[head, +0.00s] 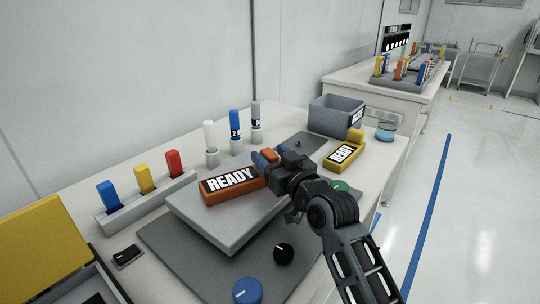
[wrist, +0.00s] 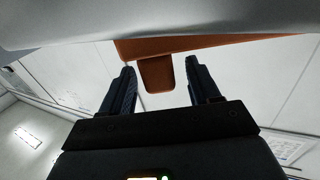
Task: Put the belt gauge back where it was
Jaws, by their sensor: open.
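No readable label says "belt gauge", so I cannot tell for certain which thing it is. An orange block (head: 233,184) marked READY lies on the raised grey plate (head: 205,221) in the head view. My gripper (head: 265,158) is at its right end, with its jaws open on either side of an orange tab. In the wrist view the orange block (wrist: 225,42) shows its tab (wrist: 157,74) between the two open fingers (wrist: 158,82), with gaps on both sides. A yellow block (head: 343,154), also marked READY, lies on the table to the right of my gripper.
A rack (head: 147,203) holds blue, yellow and red blocks at the left. White, blue and grey posts (head: 235,125) stand behind the plate. A grey bin (head: 336,115) and a blue-topped round dish (head: 386,131) are at the back right. Black (head: 284,253) and blue (head: 247,291) knobs are in front.

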